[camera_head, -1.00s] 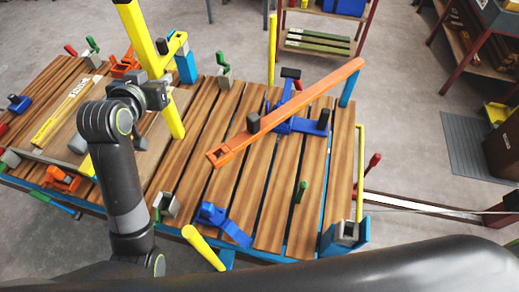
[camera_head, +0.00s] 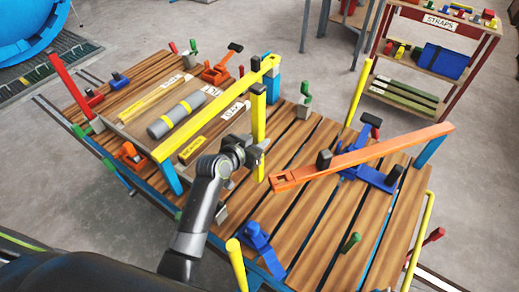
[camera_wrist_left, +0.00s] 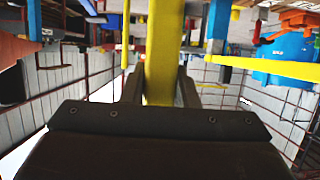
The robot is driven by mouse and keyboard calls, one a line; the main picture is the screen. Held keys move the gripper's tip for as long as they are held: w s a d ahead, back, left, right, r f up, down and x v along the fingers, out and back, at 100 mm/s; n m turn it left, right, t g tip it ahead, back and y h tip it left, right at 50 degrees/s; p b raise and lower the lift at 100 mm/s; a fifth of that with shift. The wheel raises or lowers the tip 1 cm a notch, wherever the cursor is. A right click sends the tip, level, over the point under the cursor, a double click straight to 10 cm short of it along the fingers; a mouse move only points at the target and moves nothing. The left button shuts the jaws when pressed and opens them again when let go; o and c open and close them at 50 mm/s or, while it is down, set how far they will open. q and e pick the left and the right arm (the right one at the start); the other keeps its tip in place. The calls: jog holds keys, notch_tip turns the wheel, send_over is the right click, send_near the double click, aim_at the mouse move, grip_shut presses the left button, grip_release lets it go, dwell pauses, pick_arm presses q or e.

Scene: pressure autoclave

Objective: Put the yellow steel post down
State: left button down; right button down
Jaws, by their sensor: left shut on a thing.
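The yellow steel post (camera_head: 258,128) stands near upright in the head view, with a dark band near its top. My left gripper (camera_head: 255,153) is shut on its lower part. In the left wrist view the post (camera_wrist_left: 160,50) runs up between the two fingers of the gripper (camera_wrist_left: 160,92). Its lower end is close over the wooden slats of the table (camera_head: 295,142); I cannot tell whether it touches them. My right gripper is not in view.
A yellow bar (camera_head: 212,108) spans the tray with a grey cylinder (camera_head: 175,116), passing close to the post's top. An orange arm (camera_head: 370,152) crosses a blue clamp (camera_head: 380,178) to the right. Blue clamp pieces (camera_head: 258,243) lie at the front edge. Some slats between are bare.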

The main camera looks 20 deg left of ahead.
pick_arm(q)
jog(key=shift+f, duration=1.8)
jog(key=shift+f, duration=0.2)
jog(key=c, duration=1.1)
grip_release()
jog(key=b+v, duration=0.1)
jog(key=v, duration=1.1)
jog(key=shift+r, duration=0.1)
